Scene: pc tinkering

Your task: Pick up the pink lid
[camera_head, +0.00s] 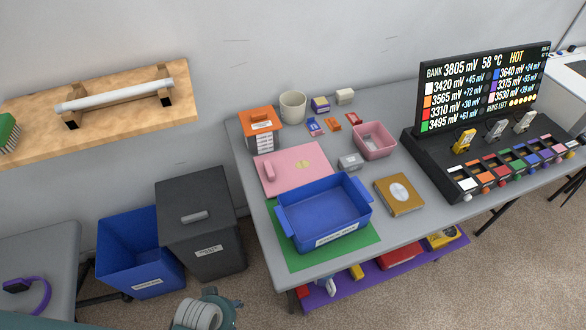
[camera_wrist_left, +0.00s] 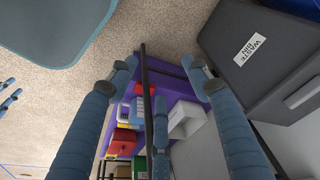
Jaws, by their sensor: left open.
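The pink lid (camera_head: 288,163) is a flat square panel with a pink handle at its left and a small yellowish mark. It lies on the grey table, behind the blue tray (camera_head: 325,208), which hides part of its front edge in the head view. A pink open bin (camera_head: 374,141) stands to the right of the lid. My left gripper (camera_wrist_left: 160,75) is open and empty in the left wrist view, its fingers spread over the floor and a purple shelf. Only part of my left arm shows at the head view's bottom edge, low and well short of the lid. I do not see my right gripper.
A green mat (camera_head: 358,238) lies under the blue tray. An orange-topped box (camera_head: 260,128) and a mug (camera_head: 292,106) stand behind the lid. A grey waste bin (camera_head: 208,240) and a blue bin (camera_head: 138,245) stand left of the table. The purple shelf (camera_wrist_left: 182,82) is under it.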

